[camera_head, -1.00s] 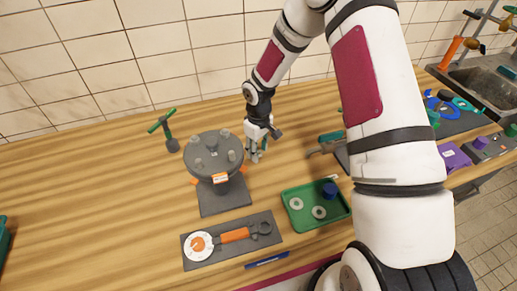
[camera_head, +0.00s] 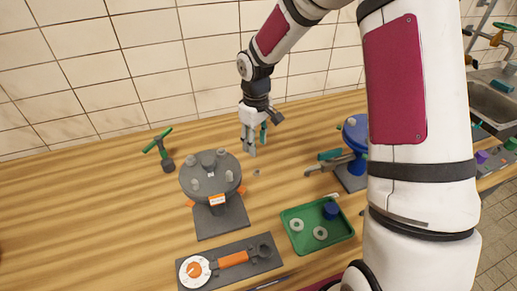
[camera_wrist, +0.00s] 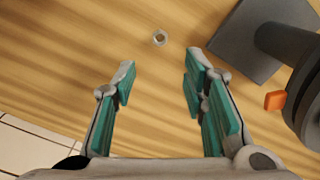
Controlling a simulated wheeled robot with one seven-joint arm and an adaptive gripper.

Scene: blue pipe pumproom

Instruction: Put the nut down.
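A small grey nut (camera_head: 257,172) lies on the wooden bench, just right of the grey round flange stand (camera_head: 210,175). In the wrist view the nut (camera_wrist: 160,38) lies flat beyond the fingertips, with its hole visible and nothing touching it. My gripper (camera_head: 251,150) hangs above the bench, behind the nut in the head view. In the wrist view my gripper (camera_wrist: 160,72) has its teal-padded fingers spread wide with only bare wood between them.
A green tray (camera_head: 291,241) with two rings and a blue piece stands at front right. A grey mat (camera_head: 262,268) holds an orange-handled wrench. A green T-handle tool (camera_head: 163,152) stands at left; a blue flange stand (camera_head: 355,135) is at right. Wood around the nut is clear.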

